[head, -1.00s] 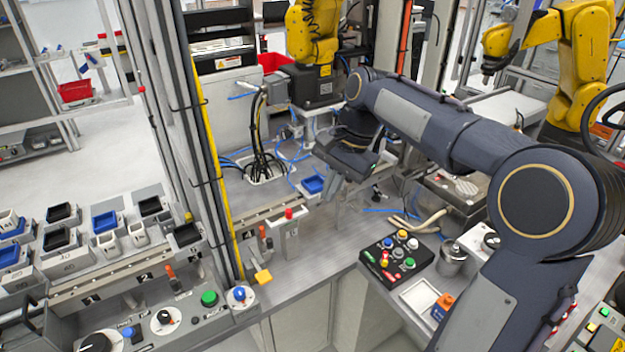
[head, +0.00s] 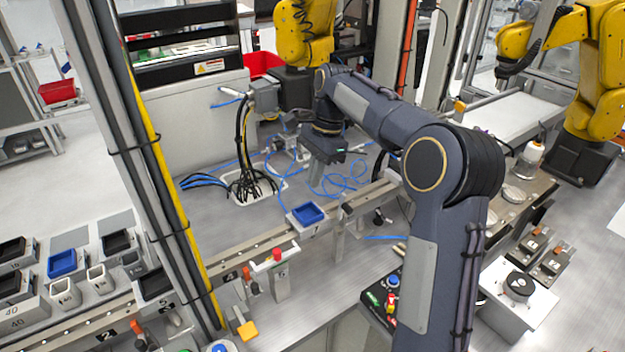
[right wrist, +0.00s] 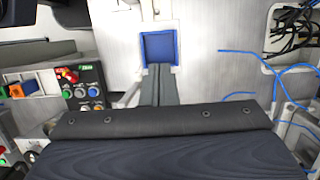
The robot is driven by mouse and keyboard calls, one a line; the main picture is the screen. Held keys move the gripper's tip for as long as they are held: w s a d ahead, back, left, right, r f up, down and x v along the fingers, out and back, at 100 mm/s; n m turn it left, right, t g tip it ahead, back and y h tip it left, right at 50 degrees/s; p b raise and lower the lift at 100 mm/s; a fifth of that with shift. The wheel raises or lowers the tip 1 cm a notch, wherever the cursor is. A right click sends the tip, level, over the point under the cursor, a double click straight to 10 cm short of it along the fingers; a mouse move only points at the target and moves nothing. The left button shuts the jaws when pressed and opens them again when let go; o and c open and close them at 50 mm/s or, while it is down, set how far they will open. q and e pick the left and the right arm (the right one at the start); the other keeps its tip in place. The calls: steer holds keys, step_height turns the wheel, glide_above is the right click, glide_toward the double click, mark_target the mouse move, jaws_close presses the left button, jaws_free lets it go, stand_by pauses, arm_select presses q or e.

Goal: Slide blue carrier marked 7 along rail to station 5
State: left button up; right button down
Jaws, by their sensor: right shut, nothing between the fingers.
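The blue carrier (head: 308,213), marked 7 on its front, sits on the rail (head: 240,247) in the middle of the head view. It also shows in the right wrist view (right wrist: 159,47), just beyond my fingertips. My right gripper (head: 318,188) points down behind the carrier. In the right wrist view its two fingers (right wrist: 158,68) are shut together and empty, at the carrier's near edge. I cannot tell whether they touch it. A label 5 (head: 165,302) is by the rail's left part, below a dark tray (head: 157,284). My left gripper is not in view.
A grey post with a yellow strip (head: 165,190) stands between the carrier and label 5. A red-topped button post (head: 278,272) is in front of the rail. Black cables (head: 245,182) and blue hoses lie behind. A button box (head: 380,305) is at the front.

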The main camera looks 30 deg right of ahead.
mark_target(304, 218)
steer(key=x, duration=0.8)
steer(key=shift+s+a+f, duration=0.15)
steer(key=shift+s, duration=0.05)
steer(key=a, duration=0.4)
steer(key=a+p, duration=0.1)
steer(key=a, duration=0.3)
steer(key=s+a+p, duration=0.1)
steer(key=a, duration=0.3)
steer(key=shift+a, duration=0.2)
